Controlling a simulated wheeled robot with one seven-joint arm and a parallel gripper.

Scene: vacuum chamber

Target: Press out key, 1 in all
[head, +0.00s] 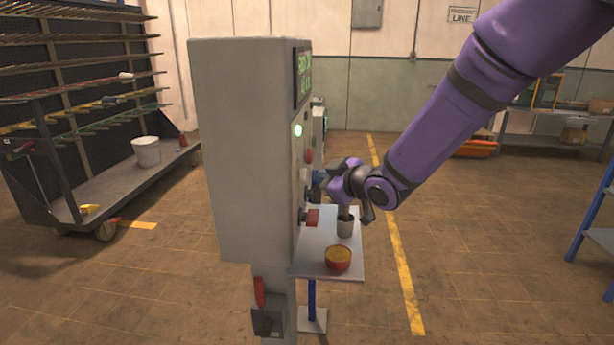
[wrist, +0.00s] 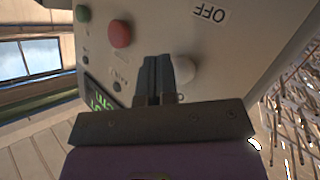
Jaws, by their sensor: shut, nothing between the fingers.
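The grey control cabinet (head: 240,150) stands in the middle of the head view, with its button panel facing right. In the wrist view the panel (wrist: 225,45) shows a red button (wrist: 119,33), a small green button (wrist: 83,14) and a pale round button (wrist: 184,70). My gripper (wrist: 163,60) is shut and empty, its fingertips in front of the panel beside the pale button and partly overlapping it. I cannot tell whether they touch the panel. The small labels are too blurred to say which button is the out key. In the head view my wrist hides part of the panel.
A metal shelf (head: 318,258) juts from the cabinet below my gripper, holding a grey cup (head: 345,222) and a red-and-yellow bowl (head: 338,260). A red lever (head: 259,291) is on the cabinet's lower front. A rack (head: 60,110) stands left.

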